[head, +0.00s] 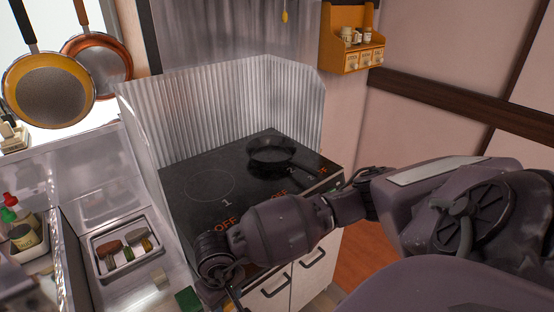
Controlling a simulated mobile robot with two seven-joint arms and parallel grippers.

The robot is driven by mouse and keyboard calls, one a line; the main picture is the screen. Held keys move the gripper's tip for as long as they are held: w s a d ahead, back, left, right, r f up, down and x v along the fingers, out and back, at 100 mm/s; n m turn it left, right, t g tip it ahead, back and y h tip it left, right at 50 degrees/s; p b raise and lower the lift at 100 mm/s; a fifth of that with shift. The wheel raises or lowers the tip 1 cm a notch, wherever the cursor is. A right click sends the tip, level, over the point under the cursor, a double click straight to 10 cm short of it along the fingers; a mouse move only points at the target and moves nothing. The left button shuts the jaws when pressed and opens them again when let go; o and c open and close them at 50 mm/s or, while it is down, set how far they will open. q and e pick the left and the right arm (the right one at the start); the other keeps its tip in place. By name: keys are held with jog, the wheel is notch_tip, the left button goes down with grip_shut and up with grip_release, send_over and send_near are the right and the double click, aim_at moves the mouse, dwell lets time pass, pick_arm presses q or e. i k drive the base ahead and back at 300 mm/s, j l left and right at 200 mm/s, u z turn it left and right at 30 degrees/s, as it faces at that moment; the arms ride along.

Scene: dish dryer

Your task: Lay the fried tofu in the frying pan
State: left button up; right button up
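The black frying pan (270,155) sits on the far right burner of the stove, its handle pointing to the front right. I cannot tell for sure which item is the fried tofu. My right arm comes in from the right and crosses in front of the stove. Its gripper (232,297) is low at the bottom edge, right of the beige block, and partly cut off. Whether it is open or holds anything is unclear. My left gripper is out of view.
A metal tray (97,240) with several small food items stands on the counter. A dark green block (188,299) lies near my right gripper. A corrugated metal guard (225,105) stands behind the stove (185,177). Two pans hang at upper left. The left burner is bare.

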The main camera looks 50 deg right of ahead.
aim_at(271, 155)
jog(key=l, duration=0.5)
jog(key=k+l+u, duration=0.1)
jog(key=l, duration=0.4)
jog(key=k+l, duration=0.1)
jog(key=l, duration=0.4)
jog(key=i+u, duration=0.05)
